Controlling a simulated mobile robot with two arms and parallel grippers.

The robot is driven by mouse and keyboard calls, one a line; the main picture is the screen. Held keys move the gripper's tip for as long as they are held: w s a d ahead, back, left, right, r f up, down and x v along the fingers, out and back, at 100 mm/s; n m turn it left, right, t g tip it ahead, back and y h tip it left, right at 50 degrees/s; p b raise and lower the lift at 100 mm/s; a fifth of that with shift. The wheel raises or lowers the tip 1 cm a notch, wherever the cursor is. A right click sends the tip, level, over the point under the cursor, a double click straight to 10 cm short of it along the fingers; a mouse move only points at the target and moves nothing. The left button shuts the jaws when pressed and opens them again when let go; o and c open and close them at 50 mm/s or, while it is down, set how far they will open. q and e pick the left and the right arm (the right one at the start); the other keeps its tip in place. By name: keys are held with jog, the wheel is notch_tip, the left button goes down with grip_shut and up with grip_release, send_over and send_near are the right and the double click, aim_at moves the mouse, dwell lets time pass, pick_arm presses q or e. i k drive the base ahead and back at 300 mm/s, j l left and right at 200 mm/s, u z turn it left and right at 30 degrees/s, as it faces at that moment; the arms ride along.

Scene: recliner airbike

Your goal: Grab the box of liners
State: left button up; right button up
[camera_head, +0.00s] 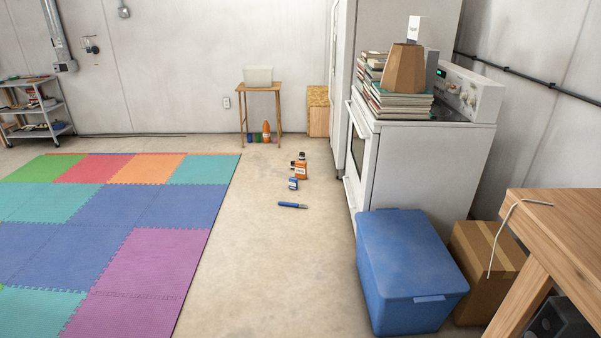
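I cannot tell for sure which thing is the box of liners. A pale, plain box (258,76) sits on a small wooden side table (260,89) by the back wall. A small white carton with dark print (414,29) shows at the top of a brown faceted vase (404,70), which stands on stacked books on the white stove. A small blue container (293,184) and a long blue object (292,205) are on the floor; their labels are too small to read. Neither of my grippers is in view.
A wooden table (560,223) is at the right. Foam mats (149,265) cover the left floor. Bare concrete lies between, with orange bottles (300,170).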

aim_at(300, 167)
jog(key=i+j+u, duration=0.2)
jog(key=i, duration=0.3)
jog(key=i+u, duration=0.15)
jog(key=i, duration=0.35)
jog(key=i+z, duration=0.15)
jog(key=i, duration=1.95)
jog(key=i+j+u, duration=0.25)
jog(key=i+u, duration=0.25)
jog(key=i, duration=0.7)
jog(key=i+l+u, duration=0.2)
jog(key=i+u, duration=0.3)
jog(key=i, duration=0.65)
jog(key=i+l+z, duration=0.15)
jog(key=i+z, duration=0.75)
jog(key=i+j+z, duration=0.3)
jog(key=i+z, duration=0.15)
jog(key=i, duration=0.15)
jog(key=i+j+z, duration=0.45)
jog(key=i+l, duration=0.05)
